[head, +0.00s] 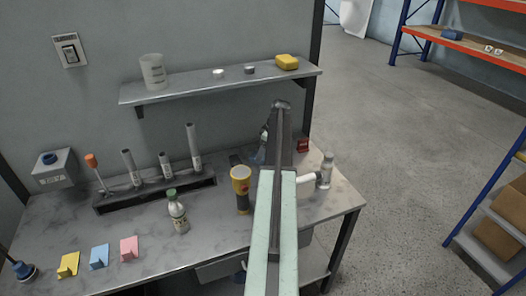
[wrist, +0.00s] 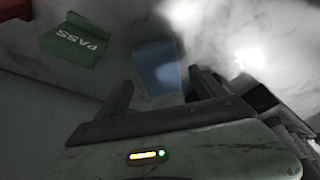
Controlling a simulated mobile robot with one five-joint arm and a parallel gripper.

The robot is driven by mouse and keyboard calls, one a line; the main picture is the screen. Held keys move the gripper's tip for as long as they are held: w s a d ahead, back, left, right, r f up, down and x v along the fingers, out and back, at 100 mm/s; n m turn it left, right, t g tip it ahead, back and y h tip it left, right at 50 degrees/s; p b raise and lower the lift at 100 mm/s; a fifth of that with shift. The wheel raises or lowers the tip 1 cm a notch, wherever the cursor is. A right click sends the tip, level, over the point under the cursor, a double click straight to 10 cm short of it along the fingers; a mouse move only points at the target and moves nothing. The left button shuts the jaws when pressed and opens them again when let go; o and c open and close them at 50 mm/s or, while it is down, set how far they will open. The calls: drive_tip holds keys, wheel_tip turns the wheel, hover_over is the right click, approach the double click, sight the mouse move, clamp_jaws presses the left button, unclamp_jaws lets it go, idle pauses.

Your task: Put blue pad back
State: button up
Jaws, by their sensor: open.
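A flat blue rectangle (wrist: 157,66), which looks like a blue pad, lies on a grey surface in the wrist view. It lies ahead of and between the two fingers of my gripper (wrist: 163,84). The fingers are apart with nothing held between them. In the head view my gripper (head: 262,150) is small and partly hidden beside my arm over the back of the bench. Another small blue piece (head: 99,256) sits at the front left of the bench, between a yellow piece (head: 68,264) and a pink piece (head: 129,248).
On the bench (head: 140,215), a yellow torch (head: 241,190), green-capped bottle (head: 177,212) and clear bottle (head: 326,170) stand near my arm. A shelf (head: 220,82) hangs above.

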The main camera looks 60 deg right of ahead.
drive_tip(key=p+v, duration=0.7)
drive_tip(key=v, duration=0.2)
drive_tip(key=shift+r, duration=0.2)
